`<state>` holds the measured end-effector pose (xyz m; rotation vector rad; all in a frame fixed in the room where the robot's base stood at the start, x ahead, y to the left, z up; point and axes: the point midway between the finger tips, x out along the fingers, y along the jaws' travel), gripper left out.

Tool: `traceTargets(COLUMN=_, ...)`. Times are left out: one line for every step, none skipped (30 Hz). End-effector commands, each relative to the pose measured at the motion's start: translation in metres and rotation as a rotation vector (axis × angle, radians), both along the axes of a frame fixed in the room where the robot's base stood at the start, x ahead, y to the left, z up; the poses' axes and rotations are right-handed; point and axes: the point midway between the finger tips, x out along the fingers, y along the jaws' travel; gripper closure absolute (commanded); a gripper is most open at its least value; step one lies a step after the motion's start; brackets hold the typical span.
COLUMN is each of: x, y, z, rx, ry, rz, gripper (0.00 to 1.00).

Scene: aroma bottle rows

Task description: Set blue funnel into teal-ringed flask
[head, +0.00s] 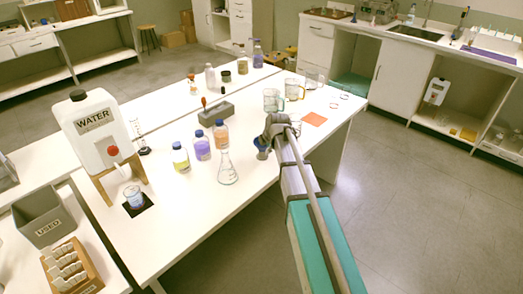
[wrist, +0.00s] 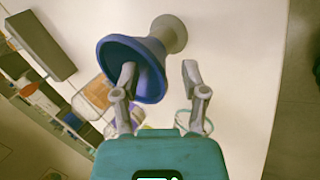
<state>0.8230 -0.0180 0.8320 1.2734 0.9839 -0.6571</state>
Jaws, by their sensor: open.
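The blue funnel (wrist: 113,50) shows large in the wrist view, its wide mouth toward the camera and a grey round part (wrist: 172,33) at its narrow end. In the head view the funnel (head: 262,154) is partly hidden by my gripper (head: 277,124). My gripper (wrist: 159,74) is open; its left finger overlaps the funnel's mouth, its right finger is clear to the side. I cannot tell whether they touch. A clear conical flask (head: 227,171) stands upright on the table, left of and nearer than the funnel. A teal ring (wrist: 183,114) shows behind my gripper, mostly hidden.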

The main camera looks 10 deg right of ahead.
Motion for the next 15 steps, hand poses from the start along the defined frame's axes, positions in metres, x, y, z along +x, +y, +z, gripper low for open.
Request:
traceTargets(x=0.0025, y=0.0005, z=-0.0064, rx=0.0, ry=0.0, rz=0.0, gripper=0.44)
traceTargets(x=0.0032, y=0.0007, z=-0.0076, rx=0.0, ry=0.0, rz=0.0, gripper=0.44)
traceTargets(x=0.0041, y=0.0009, z=-0.009, rx=0.0, ry=0.0, rz=0.0, gripper=0.44)
traceTargets(x=0.0046, y=0.001, z=-0.0098, rx=0.0, ry=0.0, rz=0.0, gripper=0.44)
traceTargets(x=0.005, y=0.0012, z=-0.0104, rx=0.0, ry=0.0, rz=0.0, gripper=0.44)
traceTargets(x=0.0053, y=0.0013, z=-0.0109, rx=0.0, ry=0.0, rz=0.0, gripper=0.44)
traceTargets(x=0.0055, y=0.0013, z=-0.011, rx=0.0, ry=0.0, rz=0.0, gripper=0.44)
traceTargets(x=0.0057, y=0.0014, z=-0.0111, rx=0.0, ry=0.0, rz=0.0, gripper=0.44)
traceTargets(x=0.0057, y=0.0014, z=-0.011, rx=0.0, ry=0.0, rz=0.0, gripper=0.44)
traceTargets(x=0.0058, y=0.0014, z=-0.0109, rx=0.0, ry=0.0, rz=0.0, gripper=0.44)
traceTargets(x=0.0056, y=0.0014, z=-0.0108, rx=0.0, ry=0.0, rz=0.0, gripper=0.44)
traceTargets(x=0.0056, y=0.0014, z=-0.0106, rx=0.0, ry=0.0, rz=0.0, gripper=0.44)
traceTargets(x=0.0056, y=0.0014, z=-0.0105, rx=0.0, ry=0.0, rz=0.0, gripper=0.44)
traceTargets(x=0.0056, y=0.0013, z=-0.0104, rx=0.0, ry=0.0, rz=0.0, gripper=0.44)
traceTargets(x=0.0056, y=0.0013, z=-0.0104, rx=0.0, ry=0.0, rz=0.0, gripper=0.44)
